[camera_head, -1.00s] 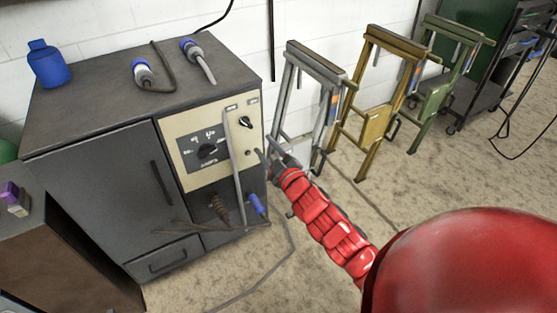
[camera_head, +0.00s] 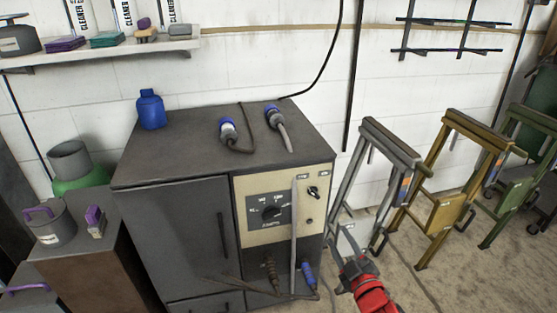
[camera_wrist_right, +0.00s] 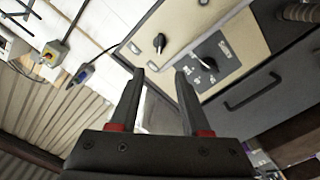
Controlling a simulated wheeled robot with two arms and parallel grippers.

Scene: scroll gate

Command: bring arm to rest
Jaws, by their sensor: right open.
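My right gripper (camera_head: 343,262) is low in the head view, in front of the right side of the welding machine cabinet (camera_head: 180,232). In the right wrist view its two dark fingers (camera_wrist_right: 158,85) are apart with nothing between them. The cabinet's beige control panel (camera_head: 284,207), with a large dial (camera_head: 271,213) and a small black knob (camera_head: 313,192), is beyond the fingertips in the wrist view. The gripper appears apart from the panel. My red right forearm shows only at the bottom edge of the head view. My left gripper is not in view.
Grey, yellow and green folding stands (camera_head: 434,196) lean to the right of the cabinet. Blue-ended cable plugs (camera_head: 228,130) and a blue bottle (camera_head: 151,110) sit on the cabinet top. A shelf (camera_head: 110,50) is on the wall. Carpet floor shows at lower right.

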